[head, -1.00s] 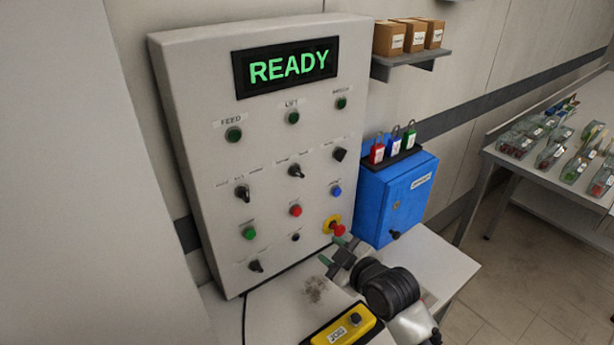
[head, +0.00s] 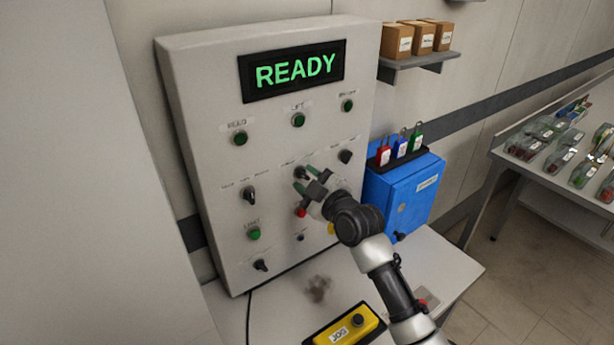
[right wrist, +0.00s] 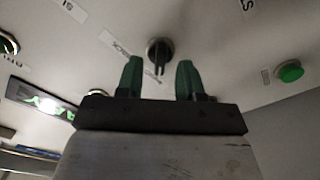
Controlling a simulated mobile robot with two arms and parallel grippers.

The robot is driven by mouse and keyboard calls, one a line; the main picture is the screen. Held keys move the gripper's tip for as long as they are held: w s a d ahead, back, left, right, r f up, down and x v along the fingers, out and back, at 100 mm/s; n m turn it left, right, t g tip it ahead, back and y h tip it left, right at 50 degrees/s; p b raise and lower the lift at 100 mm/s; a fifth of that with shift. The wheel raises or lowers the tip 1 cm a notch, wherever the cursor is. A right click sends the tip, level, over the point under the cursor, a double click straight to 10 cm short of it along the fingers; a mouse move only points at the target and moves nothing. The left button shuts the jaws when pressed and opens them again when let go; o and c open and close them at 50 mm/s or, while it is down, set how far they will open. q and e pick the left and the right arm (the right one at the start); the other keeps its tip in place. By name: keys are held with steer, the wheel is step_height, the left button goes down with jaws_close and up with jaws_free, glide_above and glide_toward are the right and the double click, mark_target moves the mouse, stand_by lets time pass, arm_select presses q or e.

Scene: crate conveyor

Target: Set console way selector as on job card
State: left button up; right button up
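The grey console (head: 210,110) shows READY on its display (head: 294,72). It carries several black selector knobs: one at left (head: 249,194), one at right (head: 345,156), one low down (head: 260,265), and a middle one partly hidden by my right gripper (head: 312,176). The labels are too small to read, so I cannot tell which is the way selector. In the right wrist view a selector knob (right wrist: 160,54) lies just ahead, between the lines of my green-tipped fingers (right wrist: 160,78). The gripper is open, with nothing held. My left gripper is out of view. I cannot make out a job card.
A yellow JOG box (head: 345,330) lies on the bench (head: 440,262) before the console. A blue cabinet (head: 405,195) with padlocks on top stands to the right. A shelf with boxes (head: 420,60) hangs above it. My right arm covers the console's lower right.

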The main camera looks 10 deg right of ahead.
steer(key=shift+w+a, duration=0.1)
steer(key=shift+w, duration=0.2)
jaws_close()
